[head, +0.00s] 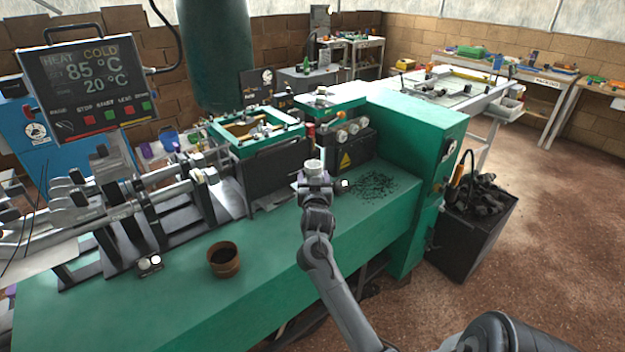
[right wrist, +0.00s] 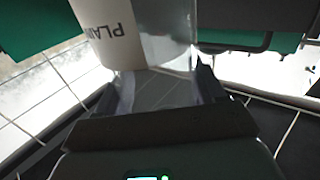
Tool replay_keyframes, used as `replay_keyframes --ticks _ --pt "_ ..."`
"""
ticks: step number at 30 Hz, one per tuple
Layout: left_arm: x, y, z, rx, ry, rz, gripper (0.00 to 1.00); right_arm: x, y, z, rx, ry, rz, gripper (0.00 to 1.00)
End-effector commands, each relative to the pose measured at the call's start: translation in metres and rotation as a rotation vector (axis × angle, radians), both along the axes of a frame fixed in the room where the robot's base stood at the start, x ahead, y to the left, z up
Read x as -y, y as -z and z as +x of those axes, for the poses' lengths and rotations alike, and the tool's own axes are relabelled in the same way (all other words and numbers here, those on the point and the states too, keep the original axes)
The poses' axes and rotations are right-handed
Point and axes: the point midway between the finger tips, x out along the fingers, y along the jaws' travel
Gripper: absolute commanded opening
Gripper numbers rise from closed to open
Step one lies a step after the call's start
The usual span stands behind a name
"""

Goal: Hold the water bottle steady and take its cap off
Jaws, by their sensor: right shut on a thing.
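The bottle shows in the right wrist view as a cream label (right wrist: 112,30) with dark letters, beside a clear, shiny part. My right gripper (right wrist: 165,92) is shut on it, one finger on each side. In the head view my right gripper (head: 315,186) is beside the green machine bed, with a small whitish piece (head: 313,165) at its top. I cannot tell whether this piece is the cap or another part of the bottle. Most of the bottle is hidden or too small to make out. My left gripper is not in the head view.
A brown round pot (head: 224,268) stands on the green machine bed (head: 170,315). Dark granules (head: 373,187) lie right of my right gripper. Metal machine rods and a control panel (head: 90,85) stand at the left. A black bin (head: 475,235) stands on the floor at the right.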

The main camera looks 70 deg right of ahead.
Motion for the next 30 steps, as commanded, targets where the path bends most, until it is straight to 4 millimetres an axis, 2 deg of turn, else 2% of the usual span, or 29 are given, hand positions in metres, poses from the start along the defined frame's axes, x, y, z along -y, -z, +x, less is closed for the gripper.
replay_keyframes --ticks 1,8,15,19,23,26,29,30 --pt "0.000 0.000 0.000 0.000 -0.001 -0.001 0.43 0.000 0.000 0.000 0.000 0.000 -0.001 0.50" --pt "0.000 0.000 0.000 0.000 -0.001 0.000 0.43 0.000 0.000 0.000 0.000 0.000 -0.001 0.15" --pt "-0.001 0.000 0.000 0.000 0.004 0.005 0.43 -0.002 -0.001 0.002 0.000 -0.005 -0.001 0.14" --pt "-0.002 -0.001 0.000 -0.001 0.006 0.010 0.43 -0.015 -0.004 0.010 0.000 -0.039 -0.002 0.14" --pt "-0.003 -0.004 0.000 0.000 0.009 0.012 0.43 -0.047 -0.007 0.029 -0.002 -0.121 -0.002 0.14" --pt "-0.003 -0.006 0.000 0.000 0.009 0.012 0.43 -0.085 -0.008 0.048 -0.003 -0.216 -0.001 0.14" --pt "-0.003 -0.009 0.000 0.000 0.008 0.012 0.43 -0.136 -0.003 0.066 -0.006 -0.335 -0.002 0.14" --pt "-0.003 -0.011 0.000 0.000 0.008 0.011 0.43 -0.158 0.000 0.072 -0.006 -0.386 -0.001 0.14"
